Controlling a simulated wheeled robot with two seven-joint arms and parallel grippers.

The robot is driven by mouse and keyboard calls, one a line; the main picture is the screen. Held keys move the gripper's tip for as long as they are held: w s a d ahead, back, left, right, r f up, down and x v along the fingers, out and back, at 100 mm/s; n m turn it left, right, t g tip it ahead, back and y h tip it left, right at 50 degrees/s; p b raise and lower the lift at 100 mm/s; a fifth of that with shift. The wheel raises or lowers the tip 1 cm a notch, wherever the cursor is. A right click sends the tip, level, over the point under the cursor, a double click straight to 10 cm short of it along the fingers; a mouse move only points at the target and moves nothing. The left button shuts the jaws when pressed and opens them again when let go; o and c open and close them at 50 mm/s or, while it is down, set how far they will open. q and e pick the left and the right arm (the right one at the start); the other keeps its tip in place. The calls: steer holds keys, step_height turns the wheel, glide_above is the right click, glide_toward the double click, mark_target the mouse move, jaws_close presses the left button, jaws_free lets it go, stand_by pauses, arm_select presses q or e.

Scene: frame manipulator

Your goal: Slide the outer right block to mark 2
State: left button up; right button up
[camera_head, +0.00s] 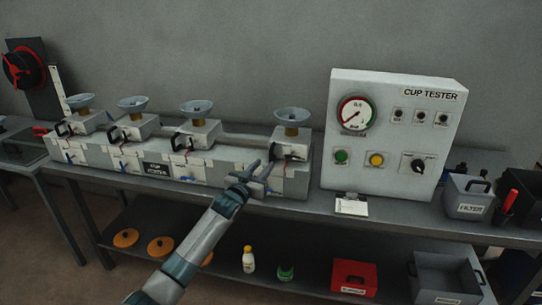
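A grey test bench (200,165) carries several pale blocks in a row, each with a metal cup on top and a dark handle at its front. The outer right block (297,143) stands at the right end, under its cup (292,114). My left gripper (261,172) is in front of and just left of this block, near its dark handle. Its two fingers look apart, with nothing clearly held between them. Whether a finger touches the handle cannot be told. The number marks are too small to read. My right gripper is not in view.
The cup tester panel (385,135) stands close to the right of the bench. A white card (351,207) lies on the table in front of it. A filter bin (467,197) is further right. A lower shelf holds orange discs, bottles and a red box (354,279).

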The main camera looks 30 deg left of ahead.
mark_target(270, 158)
arm_select(q)
steer(key=shift+w+a+p, duration=0.2)
steer(key=shift+w+p, duration=0.1)
steer(key=shift+w, duration=1.55)
steer(key=shift+w+a+p, duration=0.15)
steer(key=shift+w+p, duration=0.1)
steer(key=shift+w, duration=1.6)
jaws_close()
